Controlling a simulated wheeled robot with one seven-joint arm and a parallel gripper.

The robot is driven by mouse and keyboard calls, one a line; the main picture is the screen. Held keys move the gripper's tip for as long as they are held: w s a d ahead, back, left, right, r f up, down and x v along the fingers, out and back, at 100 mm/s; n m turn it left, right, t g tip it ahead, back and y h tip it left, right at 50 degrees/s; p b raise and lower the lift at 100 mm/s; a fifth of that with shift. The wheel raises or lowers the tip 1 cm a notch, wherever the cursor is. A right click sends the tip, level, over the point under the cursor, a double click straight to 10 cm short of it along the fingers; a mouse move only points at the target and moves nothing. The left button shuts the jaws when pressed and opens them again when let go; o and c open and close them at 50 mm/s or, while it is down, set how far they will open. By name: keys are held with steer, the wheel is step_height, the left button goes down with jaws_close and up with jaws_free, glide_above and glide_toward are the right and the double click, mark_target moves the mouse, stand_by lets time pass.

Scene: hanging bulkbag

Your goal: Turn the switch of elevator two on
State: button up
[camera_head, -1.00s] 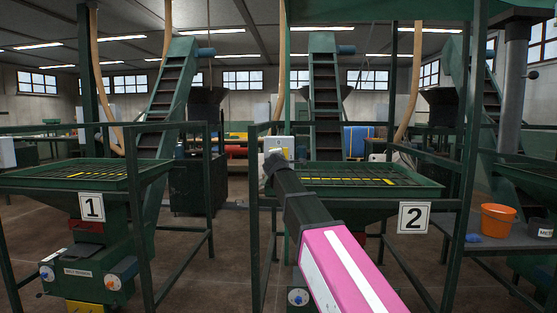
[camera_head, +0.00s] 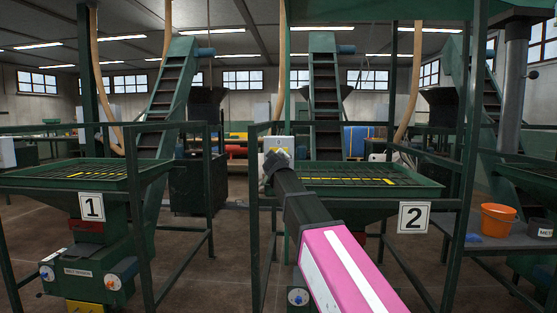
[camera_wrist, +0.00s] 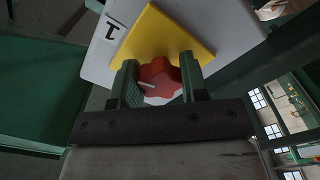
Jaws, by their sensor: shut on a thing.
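The switch is a red lobed knob (camera_wrist: 160,80) with a white pointer mark, on a yellow plate (camera_wrist: 165,38) fixed to a pale box (camera_wrist: 232,30). My gripper (camera_wrist: 161,84) has one green finger on each side of the knob and is shut on it. The fingers hide parts of the knob's sides. In the head view the box (camera_head: 277,142) stands by the elevator two frame, left of the hopper (camera_head: 420,187) with the sign 2 (camera_head: 414,217). My gripper (camera_head: 276,158) is at the box, and the knob is hidden there.
Green rails and posts (camera_head: 262,215) stand close around my arm. Elevator one's hopper (camera_head: 70,180) with sign 1 (camera_head: 92,206) is at left. An orange bucket (camera_head: 497,220) stands on a table at right. Open floor lies between the two frames.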

steer(key=shift+m, duration=1.1)
steer(key=o, duration=0.9)
steer(key=shift+s, duration=0.1)
steer(key=s, duration=1)
steer(key=shift+s+a, duration=0.15)
steer(key=shift+s, duration=0.2)
